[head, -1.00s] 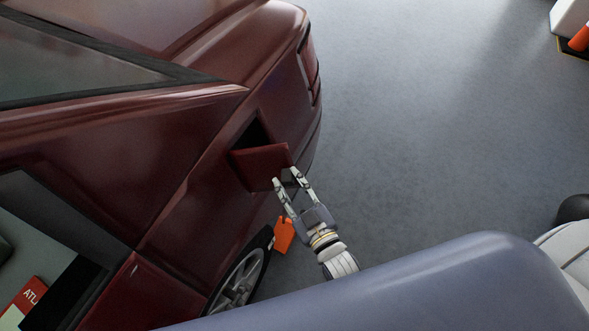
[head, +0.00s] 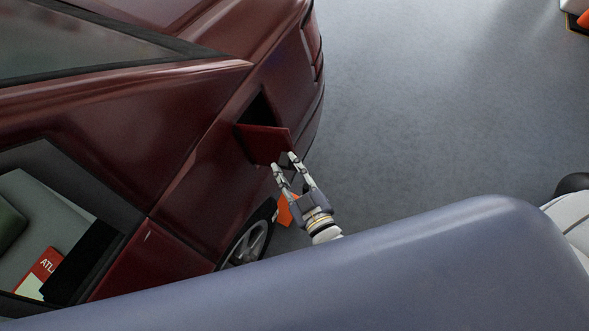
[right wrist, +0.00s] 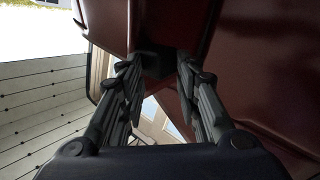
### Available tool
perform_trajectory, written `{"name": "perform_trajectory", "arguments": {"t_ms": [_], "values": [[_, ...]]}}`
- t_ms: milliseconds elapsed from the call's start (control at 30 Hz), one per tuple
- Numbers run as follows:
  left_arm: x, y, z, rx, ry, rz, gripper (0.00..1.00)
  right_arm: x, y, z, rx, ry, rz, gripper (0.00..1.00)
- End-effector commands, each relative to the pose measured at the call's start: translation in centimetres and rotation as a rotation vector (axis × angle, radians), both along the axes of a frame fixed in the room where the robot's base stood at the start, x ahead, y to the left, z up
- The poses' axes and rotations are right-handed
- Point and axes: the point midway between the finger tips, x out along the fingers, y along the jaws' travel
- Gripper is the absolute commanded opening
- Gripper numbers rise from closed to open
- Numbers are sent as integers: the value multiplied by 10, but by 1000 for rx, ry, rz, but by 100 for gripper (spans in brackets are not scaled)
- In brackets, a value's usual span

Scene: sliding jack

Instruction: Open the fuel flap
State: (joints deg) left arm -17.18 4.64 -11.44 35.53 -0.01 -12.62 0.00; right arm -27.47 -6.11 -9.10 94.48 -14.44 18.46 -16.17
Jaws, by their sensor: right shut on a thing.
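The fuel flap (head: 264,142) is a dark red panel on the side of a dark red car. It stands swung out from the body, with the dark fuel recess (head: 259,107) showing behind it. My right gripper (head: 283,160) is at the flap's outer edge, its fingers on either side of a small dark part there. In the right wrist view the fingertips (right wrist: 160,65) close on this dark part under the red panel (right wrist: 160,22). The exact contact is hard to see. My left gripper is not in view.
An open window (head: 60,220) shows a red-and-white item inside. Grey floor (head: 430,110) to the right is clear.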

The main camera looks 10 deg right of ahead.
Motion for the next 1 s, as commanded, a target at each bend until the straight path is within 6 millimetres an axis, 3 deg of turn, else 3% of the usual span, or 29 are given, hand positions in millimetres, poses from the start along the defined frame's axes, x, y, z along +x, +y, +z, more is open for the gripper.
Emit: {"name": "perform_trajectory", "arguments": {"t_ms": [33,100,133,200,467,1000], "values": [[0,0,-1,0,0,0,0,1,17,-2,9,8,24,0],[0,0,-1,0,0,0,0,1,17,-2,9,8,24,0],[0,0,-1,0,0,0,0,1,17,-2,9,8,24,33],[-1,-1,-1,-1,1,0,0,1,17,-2,9,8,24,45],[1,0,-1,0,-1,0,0,1,17,0,9,4,23,55],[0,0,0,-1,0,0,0,2,16,5,6,-7,24,46]]}}
